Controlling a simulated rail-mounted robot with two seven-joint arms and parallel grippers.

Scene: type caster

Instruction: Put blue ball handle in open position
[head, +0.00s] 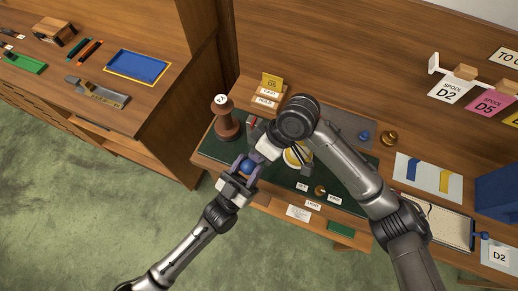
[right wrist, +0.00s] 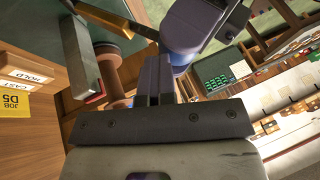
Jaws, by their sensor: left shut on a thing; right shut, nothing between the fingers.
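The blue ball handle (head: 247,167) shows in the head view near the front left of the green-topped bench section. My left gripper (head: 245,163) comes up from below and is shut around the ball. My right gripper (head: 256,152) is just above and right of it, pointing down toward it. In the right wrist view the right fingers (right wrist: 155,75) are together with nothing between them. Part of my left gripper (right wrist: 188,28) is close beyond them. The handle's arm and much of the caster are hidden behind my grippers and right arm.
A brown turned post (head: 228,124) with a white label stands close left. A bar with a red end (right wrist: 92,97) is near my right fingers. Wooden blocks labelled CAST and HOLD (head: 266,101) are behind.

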